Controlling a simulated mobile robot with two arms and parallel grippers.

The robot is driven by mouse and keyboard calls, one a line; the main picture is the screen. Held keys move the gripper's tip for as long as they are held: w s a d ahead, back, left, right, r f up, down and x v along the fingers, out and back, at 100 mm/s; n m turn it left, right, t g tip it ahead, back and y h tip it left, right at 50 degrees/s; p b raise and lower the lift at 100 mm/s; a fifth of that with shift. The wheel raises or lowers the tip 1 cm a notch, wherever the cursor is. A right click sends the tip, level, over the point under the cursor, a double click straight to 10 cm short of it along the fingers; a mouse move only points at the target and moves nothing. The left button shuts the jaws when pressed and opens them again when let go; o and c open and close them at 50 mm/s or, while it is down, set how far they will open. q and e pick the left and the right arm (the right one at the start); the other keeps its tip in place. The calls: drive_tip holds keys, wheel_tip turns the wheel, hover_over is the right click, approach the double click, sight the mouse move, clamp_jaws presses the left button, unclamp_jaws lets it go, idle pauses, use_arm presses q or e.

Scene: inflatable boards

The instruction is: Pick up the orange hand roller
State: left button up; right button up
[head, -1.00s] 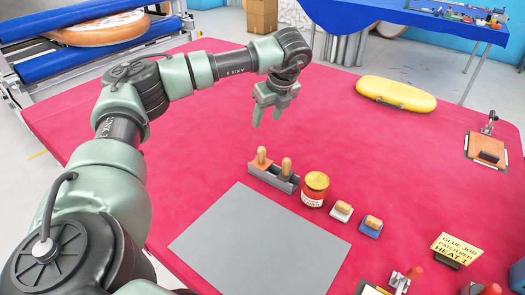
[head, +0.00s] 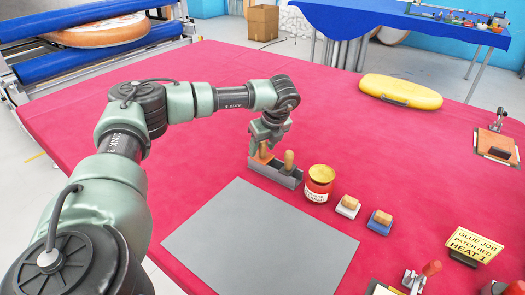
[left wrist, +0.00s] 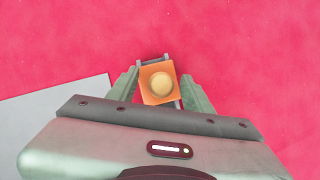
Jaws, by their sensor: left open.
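The orange hand roller (head: 265,153) stands upright in a grey rack (head: 277,175), its wooden handle up and partly hidden behind my gripper. In the left wrist view the roller (left wrist: 158,85) shows from above as an orange block with a round pale handle top. My left gripper (head: 264,146) points down over it and is open. In the left wrist view one finger of the left gripper (left wrist: 160,80) is on each side of the roller. I cannot tell whether they touch it. My right gripper is not in view.
A red glue tin (head: 319,184) and two small blocks, one white (head: 348,206) and one blue (head: 380,221), follow to the right. A grey sheet (head: 258,240) lies in front.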

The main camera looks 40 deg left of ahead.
use_arm(q)
drive_tip(key=shift+a+f, duration=0.1)
drive_tip(key=shift+f, duration=0.2)
clamp_jaws()
drive_tip(key=shift+r, duration=0.1)
wheel_tip(320, 180, up, 20)
drive_tip(key=b, duration=0.1)
idle(0.4)
drive_tip(key=shift+w, duration=0.1)
